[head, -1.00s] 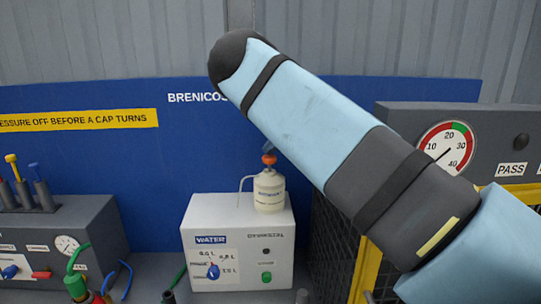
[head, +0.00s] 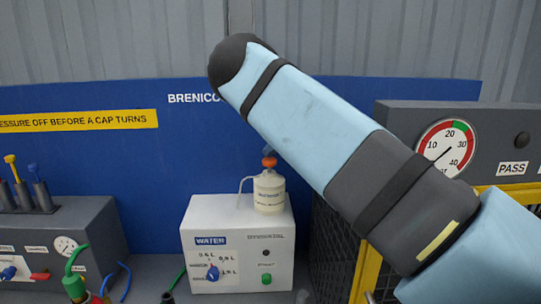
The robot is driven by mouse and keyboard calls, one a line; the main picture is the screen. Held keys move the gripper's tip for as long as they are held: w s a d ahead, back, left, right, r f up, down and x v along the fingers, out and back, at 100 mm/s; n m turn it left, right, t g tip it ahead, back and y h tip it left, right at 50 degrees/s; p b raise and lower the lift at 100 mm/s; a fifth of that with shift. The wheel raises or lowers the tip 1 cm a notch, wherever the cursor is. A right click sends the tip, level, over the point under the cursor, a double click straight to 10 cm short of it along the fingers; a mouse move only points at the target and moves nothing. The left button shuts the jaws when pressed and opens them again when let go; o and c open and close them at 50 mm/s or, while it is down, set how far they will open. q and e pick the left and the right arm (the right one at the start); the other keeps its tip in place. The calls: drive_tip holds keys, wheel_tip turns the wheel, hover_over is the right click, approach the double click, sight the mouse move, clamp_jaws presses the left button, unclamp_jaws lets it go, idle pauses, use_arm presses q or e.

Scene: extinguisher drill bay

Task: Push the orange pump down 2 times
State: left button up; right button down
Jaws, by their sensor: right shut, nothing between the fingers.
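The orange pump (head: 269,162) sits on top of a cream bottle (head: 269,192) with a thin curved spout on its left. The bottle stands upright on a white box. My right arm covers the rest of the gripper. My left gripper is not in view.
The white box (head: 230,236) has a WATER label, a blue knob (head: 213,273) and a green button (head: 266,279). A grey unit with a gauge (head: 446,147) and a yellow-framed mesh cage stand right. A grey bench unit (head: 90,232) and hoses are left.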

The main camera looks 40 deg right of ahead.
sight(270, 159)
drive_tip(key=shift+r, duration=0.3)
drive_tip(key=shift+r+p, duration=1.2)
drive_tip(key=shift+r, duration=1.85)
